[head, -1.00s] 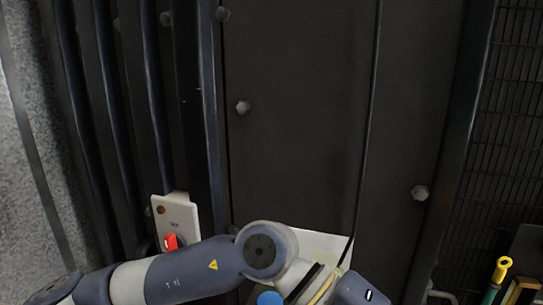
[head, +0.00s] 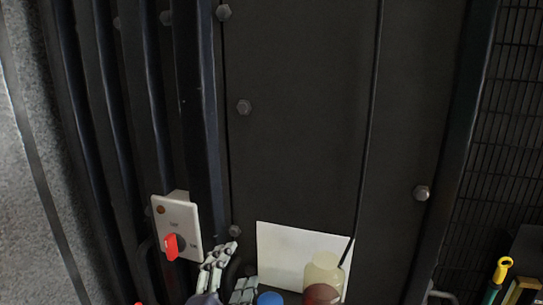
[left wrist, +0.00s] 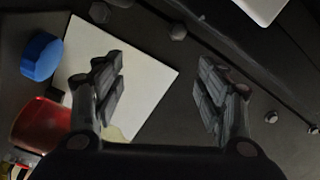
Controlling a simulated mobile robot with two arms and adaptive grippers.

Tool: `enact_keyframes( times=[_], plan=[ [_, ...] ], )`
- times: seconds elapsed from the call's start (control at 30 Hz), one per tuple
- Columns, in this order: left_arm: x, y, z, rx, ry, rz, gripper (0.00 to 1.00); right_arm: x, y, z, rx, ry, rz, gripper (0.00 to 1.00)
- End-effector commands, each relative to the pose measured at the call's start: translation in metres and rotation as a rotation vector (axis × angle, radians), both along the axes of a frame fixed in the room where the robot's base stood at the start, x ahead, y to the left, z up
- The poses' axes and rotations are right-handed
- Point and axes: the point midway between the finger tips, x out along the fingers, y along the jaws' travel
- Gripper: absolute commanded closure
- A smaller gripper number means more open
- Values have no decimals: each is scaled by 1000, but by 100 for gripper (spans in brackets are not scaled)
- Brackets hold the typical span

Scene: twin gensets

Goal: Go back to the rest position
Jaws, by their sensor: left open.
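My left gripper (head: 232,268) is at the bottom of the head view, its fingers apart and empty. It is below and right of a pale switch plate (head: 176,212) with a red rotary handle (head: 171,246). In the left wrist view the two fingers (left wrist: 160,92) stand wide apart with nothing between them but the white sheet and dark panel behind. My right gripper is not in view.
A white sheet (head: 283,252) is on the dark panel (head: 300,120). A jar with dark red contents (head: 322,293) and a blue cap (head: 270,298) are at the bottom. A yellow-handled tool (head: 501,270) is at lower right. Ribs and bolts line the left.

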Motion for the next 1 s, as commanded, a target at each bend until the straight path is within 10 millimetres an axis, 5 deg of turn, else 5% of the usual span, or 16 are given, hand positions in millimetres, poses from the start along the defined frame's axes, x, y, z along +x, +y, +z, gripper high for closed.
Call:
enact_keyframes(
  times=[0.1,0.3,0.5,0.7,1.0],
  plan=[
    [-21,36,-77,-160,295,99,34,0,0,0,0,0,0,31],
    [-93,84,-188,-402,741,311,34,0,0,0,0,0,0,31],
    [-184,115,-257,-569,1080,541,34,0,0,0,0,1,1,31],
    [-269,133,-292,-673,1326,759,34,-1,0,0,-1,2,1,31],
    [-252,130,-384,-656,1358,770,34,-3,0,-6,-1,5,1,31]
  ],
)
